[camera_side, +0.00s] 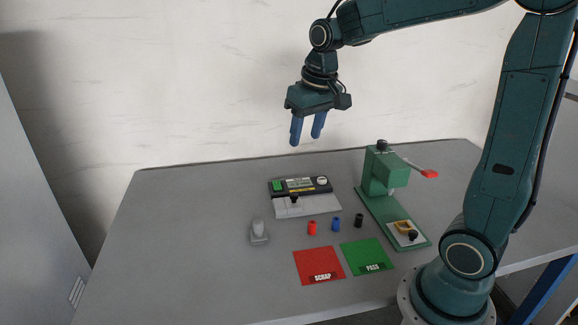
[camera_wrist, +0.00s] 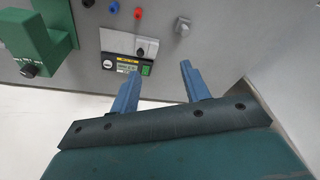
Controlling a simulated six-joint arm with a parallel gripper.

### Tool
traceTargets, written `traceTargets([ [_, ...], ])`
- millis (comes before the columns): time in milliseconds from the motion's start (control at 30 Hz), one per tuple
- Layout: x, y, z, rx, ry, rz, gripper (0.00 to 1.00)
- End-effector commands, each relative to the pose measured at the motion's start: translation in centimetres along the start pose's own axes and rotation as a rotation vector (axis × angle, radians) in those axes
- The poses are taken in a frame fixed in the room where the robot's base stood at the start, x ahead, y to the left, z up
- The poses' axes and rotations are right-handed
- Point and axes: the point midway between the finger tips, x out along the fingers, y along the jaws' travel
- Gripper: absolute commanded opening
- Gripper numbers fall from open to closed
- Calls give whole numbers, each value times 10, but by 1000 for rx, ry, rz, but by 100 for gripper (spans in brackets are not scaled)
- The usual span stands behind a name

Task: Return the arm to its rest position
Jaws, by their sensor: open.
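My gripper (camera_side: 307,131) hangs in the air above the back edge of the table, fingers pointing down. Its two blue fingers are apart with nothing between them. In the wrist view my gripper (camera_wrist: 158,78) also shows open and empty, with the tester unit beyond the fingertips. My arm is raised and reaches from its base at the right toward the left.
On the grey table (camera_side: 180,220) stand a black-and-white tester unit (camera_side: 308,205), a green press (camera_side: 380,175) with a red-tipped lever, a grey holder (camera_side: 259,232), red (camera_side: 312,228), blue (camera_side: 336,224) and black (camera_side: 359,220) cylinders, and red SCRAP (camera_side: 310,262) and green PASS (camera_side: 362,252) mats. The table's left is clear.

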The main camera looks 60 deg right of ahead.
Motion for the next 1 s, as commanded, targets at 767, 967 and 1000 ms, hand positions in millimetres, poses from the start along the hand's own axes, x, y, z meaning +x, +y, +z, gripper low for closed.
traceTargets([
  [767, -54, -26, 150, -223, 217, -66, 46],
  [967, -51, -25, 176, -261, 253, -79, 46],
  [1000, -51, -25, 179, -265, 257, -81, 46],
])
